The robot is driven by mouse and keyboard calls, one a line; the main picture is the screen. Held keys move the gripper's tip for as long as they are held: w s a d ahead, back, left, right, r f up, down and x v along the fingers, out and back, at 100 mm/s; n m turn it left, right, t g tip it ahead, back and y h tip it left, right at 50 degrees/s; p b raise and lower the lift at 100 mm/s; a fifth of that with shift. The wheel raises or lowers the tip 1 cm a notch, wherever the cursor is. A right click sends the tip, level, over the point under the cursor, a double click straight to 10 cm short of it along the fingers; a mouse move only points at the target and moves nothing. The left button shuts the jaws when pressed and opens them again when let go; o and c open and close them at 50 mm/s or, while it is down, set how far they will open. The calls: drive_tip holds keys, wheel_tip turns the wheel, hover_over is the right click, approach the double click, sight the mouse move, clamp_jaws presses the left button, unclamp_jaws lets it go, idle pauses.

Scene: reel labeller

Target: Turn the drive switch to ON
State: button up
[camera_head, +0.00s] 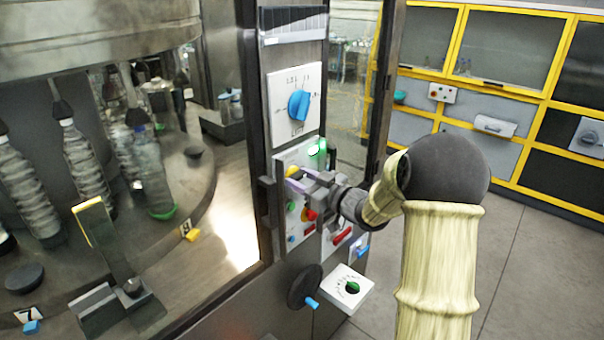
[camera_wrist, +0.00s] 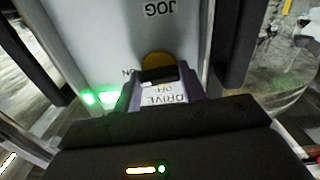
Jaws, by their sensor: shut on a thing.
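The drive switch (camera_wrist: 158,62) is a knob with a yellow disc and a dark bar across it. My gripper (camera_wrist: 158,86) is shut on the switch, with one pale purple finger on each side. The dark bar lies roughly level between the fingers in this view; which label it points to I cannot tell. In the head view my gripper (camera_head: 299,182) reaches the control panel from the right and partly hides the switch (camera_head: 292,171).
A lit green lamp (camera_head: 314,149) is at the panel's upper right. A large blue rotary knob (camera_head: 299,105) is above. Bottles stand behind glass at left. Floor at right is clear.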

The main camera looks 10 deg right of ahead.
drive_tip(key=shift+m+p, duration=0.3)
drive_tip(key=shift+m, duration=0.2)
drive_tip(key=o, duration=1)
drive_tip(key=shift+d, duration=0.1)
drive_tip(key=b+v, duration=0.4)
drive_tip(key=v, duration=1.3)
drive_tip(key=shift+s+d, duration=0.1)
drive_tip(key=shift+s, duration=0.15)
